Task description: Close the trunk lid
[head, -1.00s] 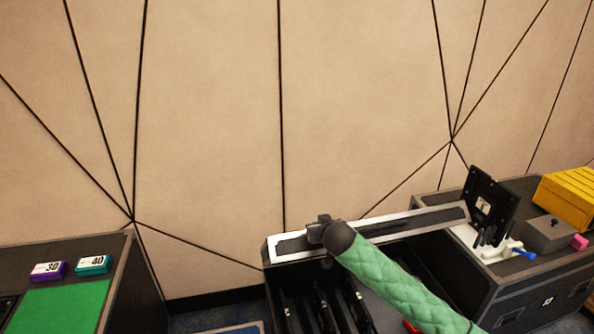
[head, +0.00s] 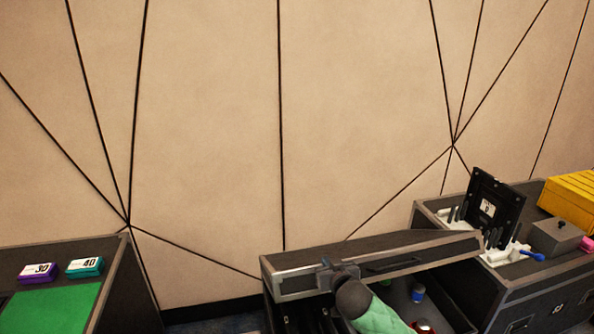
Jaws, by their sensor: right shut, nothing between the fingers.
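The trunk lid (head: 300,284) is a long dark panel with metal edging. It is raised and tilted over the trunk, in the lower middle of the head view. The dark trunk interior (head: 398,293) shows under it, with a small blue-capped item (head: 418,293) and something red inside. My right gripper (head: 338,268) is shut and empty at the lid's front edge, appearing to touch it. My right arm, in a green quilted sleeve, comes in from below and hides part of the trunk. My left gripper is not in view.
At the right a dark case (head: 520,280) bears a black panel (head: 492,208), a grey box (head: 556,238) and a yellow case (head: 572,200). At the left a case with a green top (head: 55,308) holds a purple box (head: 38,272) and a teal box (head: 85,267). A panelled wall stands behind.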

